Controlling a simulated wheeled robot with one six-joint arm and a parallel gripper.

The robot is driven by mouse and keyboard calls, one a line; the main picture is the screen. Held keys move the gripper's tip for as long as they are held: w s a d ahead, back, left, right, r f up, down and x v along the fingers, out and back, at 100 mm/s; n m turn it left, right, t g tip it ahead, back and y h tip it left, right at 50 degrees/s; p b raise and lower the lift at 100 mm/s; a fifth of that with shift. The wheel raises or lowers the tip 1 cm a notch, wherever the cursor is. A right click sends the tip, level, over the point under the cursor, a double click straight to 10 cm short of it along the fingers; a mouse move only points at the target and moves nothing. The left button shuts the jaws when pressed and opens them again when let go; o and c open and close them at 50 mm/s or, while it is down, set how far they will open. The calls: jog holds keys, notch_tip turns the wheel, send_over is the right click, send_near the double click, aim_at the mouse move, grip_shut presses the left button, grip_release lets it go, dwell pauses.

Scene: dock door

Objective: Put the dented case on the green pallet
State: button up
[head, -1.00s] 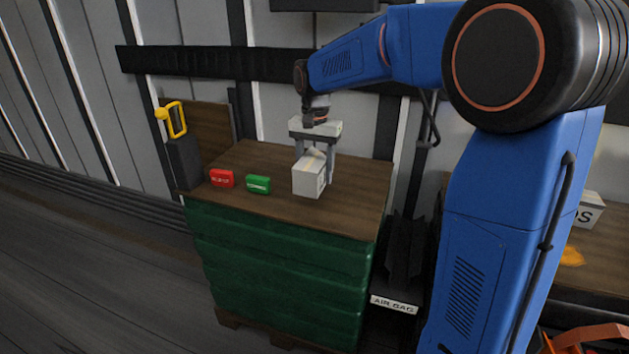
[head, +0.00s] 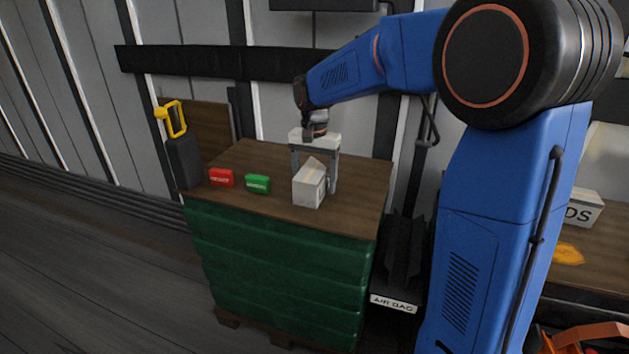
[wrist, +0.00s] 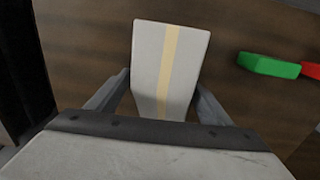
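The dented case (head: 309,187) is a pale box with a tan tape strip and an uneven, peaked top. It stands on the wooden top of the green pallet (head: 280,265), near its right front edge. My gripper (head: 315,172) is low over the case, its fingers spread on either side. In the wrist view the case (wrist: 165,75) lies between the fingers, with a small gap at the left finger. My gripper (wrist: 160,95) looks open there. The case's underside is hidden.
A red box (head: 221,178) and a green box (head: 258,184) sit left of the case on the same top. A dark post with a yellow handle (head: 178,118) stands at the back left. An "AIR BAG" bin (head: 393,303) is right of the pallet.

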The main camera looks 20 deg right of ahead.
notch_tip(320, 180, up, 12)
jog(key=shift+f, duration=0.2)
jog(key=shift+r, duration=0.35)
jog(key=s+d+f+n+t, duration=0.1)
jog(key=s+d+n, duration=0.1)
jog(key=s, duration=0.7)
jog(key=s+d+f+n+t, duration=0.1)
jog(key=s+d+n, duration=0.15)
jog(key=s, duration=0.65)
jog(key=s+d+f+n+t, duration=0.1)
jog(key=s+f, duration=0.4)
jog(key=s, duration=0.2)
jog(key=s+d+f+n+t, duration=0.1)
jog(key=s+f, duration=0.4)
jog(key=s, duration=0.3)
jog(key=shift+s+d+n+t, duration=0.25)
jog(key=shift+d+n+t, duration=0.05)
jog(key=shift+n+t, duration=0.1)
